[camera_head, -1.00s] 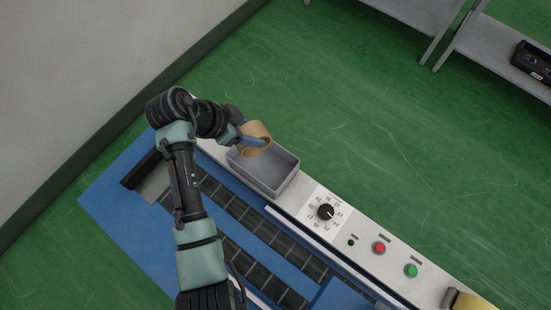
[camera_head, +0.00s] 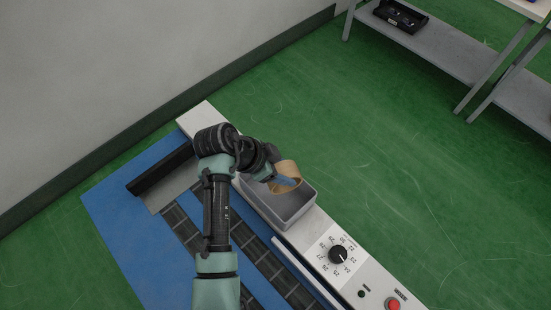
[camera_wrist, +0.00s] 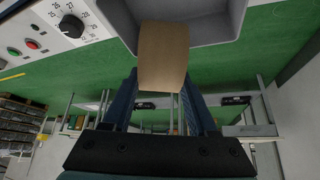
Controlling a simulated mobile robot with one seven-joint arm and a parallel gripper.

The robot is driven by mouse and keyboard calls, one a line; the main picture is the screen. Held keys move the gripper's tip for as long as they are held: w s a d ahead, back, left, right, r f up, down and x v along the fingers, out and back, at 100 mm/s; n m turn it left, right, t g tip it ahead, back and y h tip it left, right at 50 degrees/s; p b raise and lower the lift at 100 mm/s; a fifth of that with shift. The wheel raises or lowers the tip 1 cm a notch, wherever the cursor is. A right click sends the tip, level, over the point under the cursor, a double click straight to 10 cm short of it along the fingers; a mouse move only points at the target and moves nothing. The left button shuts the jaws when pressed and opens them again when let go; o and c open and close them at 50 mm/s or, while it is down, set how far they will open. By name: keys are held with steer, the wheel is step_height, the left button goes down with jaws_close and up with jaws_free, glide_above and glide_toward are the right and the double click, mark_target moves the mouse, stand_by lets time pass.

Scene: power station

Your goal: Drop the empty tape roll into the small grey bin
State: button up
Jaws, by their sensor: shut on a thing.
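The empty tape roll (camera_head: 286,176) is a tan cardboard ring. My gripper (camera_head: 283,181) is shut on it, with blue fingers on its wall. In the head view the roll is over the small grey bin (camera_head: 304,211), near its back end. The bin is an open box on the white panel of the machine. In the wrist view the roll (camera_wrist: 162,57) sits between the fingertips, in front of the bin's wall (camera_wrist: 212,42). The exact height of the roll over the bin's rim is hard to tell. Part of the bin is hidden by my arm and the roll.
A black dial (camera_head: 338,254) and a red button (camera_head: 393,303) are on the white panel beside the bin. The blue machine top (camera_head: 118,222) with dark rollers lies to the left. Grey shelves (camera_head: 440,50) stand at the back right. Green floor (camera_head: 400,170) is clear between.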

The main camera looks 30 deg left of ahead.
steer(key=o, duration=1.4)
steer(key=p+v, duration=0.1)
steer(key=v, duration=1.2)
steer(key=shift+w, duration=0.1)
